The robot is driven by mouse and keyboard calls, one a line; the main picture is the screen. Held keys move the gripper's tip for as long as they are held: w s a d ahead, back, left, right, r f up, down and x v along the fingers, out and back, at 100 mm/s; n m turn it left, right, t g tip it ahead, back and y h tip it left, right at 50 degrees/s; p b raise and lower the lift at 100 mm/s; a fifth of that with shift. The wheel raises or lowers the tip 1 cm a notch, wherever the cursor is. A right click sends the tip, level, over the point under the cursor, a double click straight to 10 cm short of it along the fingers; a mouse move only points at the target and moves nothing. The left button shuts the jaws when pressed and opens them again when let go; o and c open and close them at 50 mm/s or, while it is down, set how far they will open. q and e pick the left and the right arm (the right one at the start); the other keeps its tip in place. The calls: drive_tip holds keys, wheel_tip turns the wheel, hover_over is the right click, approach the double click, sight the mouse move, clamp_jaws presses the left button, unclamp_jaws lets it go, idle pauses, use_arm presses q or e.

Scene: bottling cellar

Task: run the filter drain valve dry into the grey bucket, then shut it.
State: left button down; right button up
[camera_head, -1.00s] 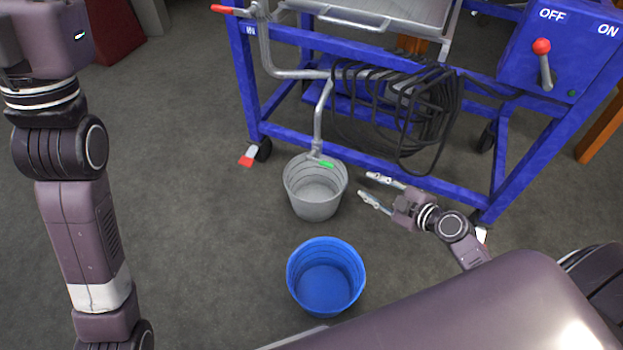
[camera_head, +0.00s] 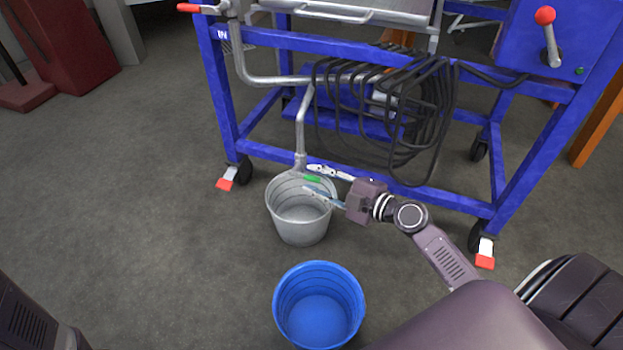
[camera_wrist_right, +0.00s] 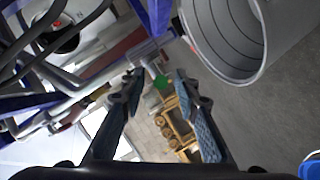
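The drain valve is at the lower end of the grey pipe (camera_head: 301,130), with a small green handle (camera_head: 312,179) sticking out to the right, across the pipe. The grey bucket (camera_head: 300,231) stands on the floor under the outlet; I see no liquid stream. My right gripper (camera_head: 308,178) is open over the bucket's rim, its fingers on either side of the green handle. In the right wrist view the green handle (camera_wrist_right: 161,82) shows between the open fingertips (camera_wrist_right: 159,78), with no clear contact. The grey bucket (camera_wrist_right: 222,38) is beside them. My left gripper is out of view.
A blue bucket (camera_head: 318,308) stands nearer, below the grey one. The blue filter frame (camera_head: 356,173) has a low rail behind the valve and castors with red pedals. A coiled black hose (camera_head: 430,120) hangs right of the pipe. Floor to the left is clear.

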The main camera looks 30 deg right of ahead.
drive_tip(key=shift+x, duration=0.8)
clamp_jaws()
